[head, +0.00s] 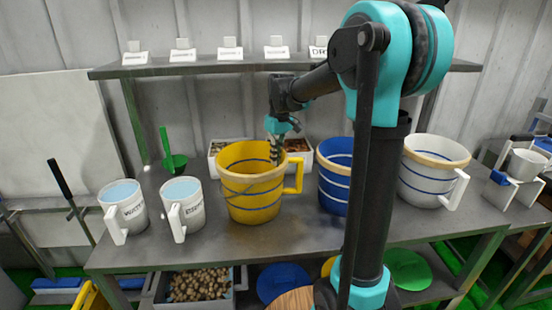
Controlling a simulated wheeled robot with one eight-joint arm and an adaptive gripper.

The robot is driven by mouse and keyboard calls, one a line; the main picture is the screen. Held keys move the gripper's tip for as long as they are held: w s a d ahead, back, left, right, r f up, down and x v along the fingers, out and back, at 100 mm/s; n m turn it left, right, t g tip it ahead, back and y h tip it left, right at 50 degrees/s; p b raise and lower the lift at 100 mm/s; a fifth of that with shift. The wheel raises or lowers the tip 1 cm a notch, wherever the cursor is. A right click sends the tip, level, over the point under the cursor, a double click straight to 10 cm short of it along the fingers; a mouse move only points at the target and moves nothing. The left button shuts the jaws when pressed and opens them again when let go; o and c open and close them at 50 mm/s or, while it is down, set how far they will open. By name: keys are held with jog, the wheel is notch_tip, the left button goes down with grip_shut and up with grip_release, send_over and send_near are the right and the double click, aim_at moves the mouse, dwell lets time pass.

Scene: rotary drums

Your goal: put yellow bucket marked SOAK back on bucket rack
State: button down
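The yellow bucket (254,196) stands upright on the grey table, with blue bands and a yellow handle on its right side. No SOAK marking is readable on the side I see. My gripper (276,152) points down at the bucket's far right rim. Its fingers overlap the bucket's opening in the picture, and I cannot tell whether they touch the rim or are open or shut. I cannot tell for sure which thing is the bucket rack. A grey shelf (205,69) above the table's back bears small white label cards.
Two white jugs (123,208) (184,205) stand left of the bucket. A blue bucket (333,180), partly hidden by my arm, and a white bucket (432,172) stand right. A green scoop (174,162) and small trays (224,147) are behind. A crate (154,294) sits below.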

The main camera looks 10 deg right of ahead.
jog(key=shift+f, duration=0.15)
jog(key=c, duration=1.7)
grip_release()
jog(key=r, duration=0.8)
jog(key=d+r, duration=0.1)
jog(key=r, duration=0.3)
jog(key=shift+w+r, duration=0.2)
